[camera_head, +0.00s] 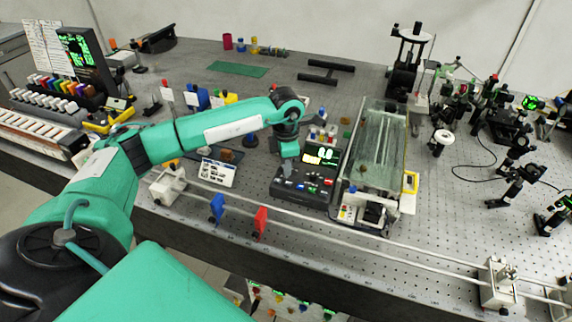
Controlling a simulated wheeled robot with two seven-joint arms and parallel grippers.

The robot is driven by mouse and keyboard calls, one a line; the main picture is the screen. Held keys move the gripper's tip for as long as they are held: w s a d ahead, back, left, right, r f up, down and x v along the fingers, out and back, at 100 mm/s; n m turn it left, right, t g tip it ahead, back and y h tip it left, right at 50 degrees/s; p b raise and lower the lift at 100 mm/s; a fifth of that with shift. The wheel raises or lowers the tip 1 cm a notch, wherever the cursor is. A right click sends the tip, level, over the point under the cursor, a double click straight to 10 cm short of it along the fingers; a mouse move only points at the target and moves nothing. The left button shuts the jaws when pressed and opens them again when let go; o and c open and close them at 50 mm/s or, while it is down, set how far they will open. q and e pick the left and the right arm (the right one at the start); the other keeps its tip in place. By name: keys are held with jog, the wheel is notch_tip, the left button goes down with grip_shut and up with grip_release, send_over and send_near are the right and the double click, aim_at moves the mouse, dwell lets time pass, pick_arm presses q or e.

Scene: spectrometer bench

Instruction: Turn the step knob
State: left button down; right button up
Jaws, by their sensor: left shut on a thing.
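A dark control box (304,187) with a small lit display (322,154) stands near the front middle of the bench. Its sloped face carries several small buttons or knobs. My left arm reaches in from the left, and my left gripper (288,166) points down at the left part of this box. It is shut on a small knob there, which I take to be the step knob; the fingers mostly hide it. Its markings are too small to read. My right gripper is not in view.
A long glass-topped tank (374,150) stands just right of the box. A rail with a blue holder (217,208) and a red holder (261,222) runs along the front edge. Optical mounts crowd the right side.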

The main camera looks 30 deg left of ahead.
pick_arm(q)
jog(key=c, duration=1.3)
grip_release()
notch_tip(320, 180, up, 14)
jog(key=b, duration=0.3)
jog(key=shift+f, duration=0.1)
